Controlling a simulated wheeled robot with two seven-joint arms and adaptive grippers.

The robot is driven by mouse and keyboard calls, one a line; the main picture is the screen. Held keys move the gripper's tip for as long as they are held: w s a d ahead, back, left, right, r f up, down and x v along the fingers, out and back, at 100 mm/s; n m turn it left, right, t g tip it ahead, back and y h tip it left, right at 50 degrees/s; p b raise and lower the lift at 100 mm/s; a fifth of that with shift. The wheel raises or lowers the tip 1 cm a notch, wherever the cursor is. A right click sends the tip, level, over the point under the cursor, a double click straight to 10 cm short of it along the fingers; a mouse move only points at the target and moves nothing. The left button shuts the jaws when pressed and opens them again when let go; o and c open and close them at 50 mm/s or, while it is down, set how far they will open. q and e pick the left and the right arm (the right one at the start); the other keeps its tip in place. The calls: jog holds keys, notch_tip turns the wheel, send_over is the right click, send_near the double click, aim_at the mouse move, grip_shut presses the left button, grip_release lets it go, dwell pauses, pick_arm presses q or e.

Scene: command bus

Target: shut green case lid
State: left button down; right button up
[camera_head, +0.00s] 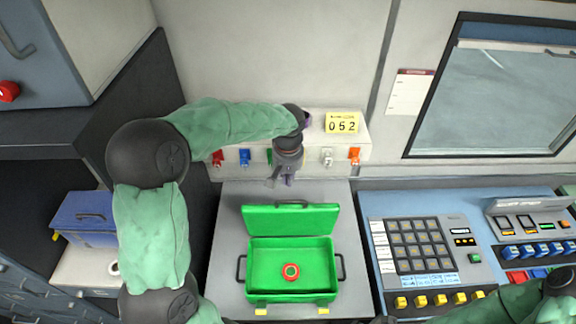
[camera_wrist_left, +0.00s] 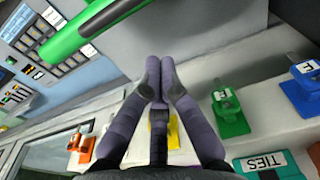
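The green case (camera_head: 262,262) stands open on a grey surface, with black side handles and yellow latches at its front. Its lid (camera_head: 290,221) is raised at the back, with a dark handle at its top edge. My right gripper is out of view; only part of that arm shows.
A white ledge with coloured clips (camera_head: 327,156) and a yellow "052" sign (camera_head: 342,123) stands behind my left gripper. A keypad console (camera_head: 420,245) is right of the case. A blue box (camera_head: 85,217) sits at the left.

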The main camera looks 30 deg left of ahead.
pick_arm(q)
jog(key=s, duration=0.1)
jog(key=s+d, duration=0.1)
jog(key=shift+s+d+f, duration=0.3)
jog(key=shift+s+d, duration=0.05)
jog(key=shift+s, duration=0.05)
